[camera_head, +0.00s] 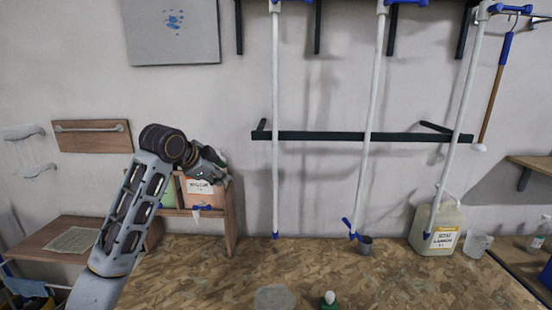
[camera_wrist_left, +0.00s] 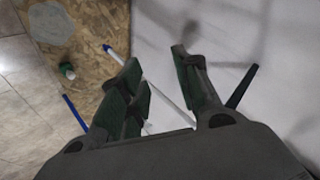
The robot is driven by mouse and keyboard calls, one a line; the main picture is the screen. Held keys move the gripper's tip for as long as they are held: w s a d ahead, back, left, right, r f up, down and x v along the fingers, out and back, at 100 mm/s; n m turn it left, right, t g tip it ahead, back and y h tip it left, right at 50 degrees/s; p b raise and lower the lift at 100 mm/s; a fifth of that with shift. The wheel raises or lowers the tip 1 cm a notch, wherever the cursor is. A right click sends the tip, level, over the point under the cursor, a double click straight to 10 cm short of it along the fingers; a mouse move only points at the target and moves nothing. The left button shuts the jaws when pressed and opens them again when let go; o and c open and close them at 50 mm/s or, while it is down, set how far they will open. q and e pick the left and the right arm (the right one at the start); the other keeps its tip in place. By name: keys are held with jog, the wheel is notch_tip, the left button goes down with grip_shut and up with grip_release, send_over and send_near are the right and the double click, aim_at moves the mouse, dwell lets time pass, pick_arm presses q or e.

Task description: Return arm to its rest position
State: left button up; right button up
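My left arm (camera_head: 128,208) rises from the lower left in the head view and bends at the wrist. My left gripper (camera_head: 218,168) is in front of the wall, by the small wooden shelf unit with a labelled box (camera_head: 198,187). In the left wrist view the left gripper (camera_wrist_left: 157,68) has its green-padded fingers spread apart with nothing between them. My right arm and right gripper are in neither view.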

pick_arm(q)
jog(key=s+f+n+g, duration=0.15)
jog(key=s+f, duration=0.25)
jog(key=f, duration=0.5)
jog(key=s+f+n+y, duration=0.1)
jog(key=s+f+n, duration=0.1)
jog(key=s+f, duration=0.5)
jog(key=s+f+n+g, duration=0.1)
jog(key=s+f+n, duration=0.1)
jog(key=f, duration=0.9)
jog(key=s+a+f+n+g+y, duration=0.1)
jog(key=s+a+f+n, duration=0.1)
jog(key=s+f, duration=0.45)
jog(key=s+a+f+n+g+y, duration=0.1)
jog(key=s+f+n, duration=0.2)
jog(key=s, duration=0.7)
jog(key=s+a+f+n+g+y, duration=0.15)
jog(key=s+f, duration=0.25)
jog(key=s, duration=0.5)
notch_tip(320, 180, down, 36)
jog(key=s+g+b, duration=0.1)
jog(key=s+b, duration=0.1)
jog(key=s+a+f+b, duration=0.1)
jog(key=s+a+f, duration=0.1)
jog(key=s+f, duration=0.8)
jog(key=s+a+f+g+b, duration=0.1)
jog(key=s+a+f, duration=0.1)
jog(key=s+f, duration=0.9)
jog(key=shift+s+a, duration=0.4)
jog(key=shift+s, duration=0.35)
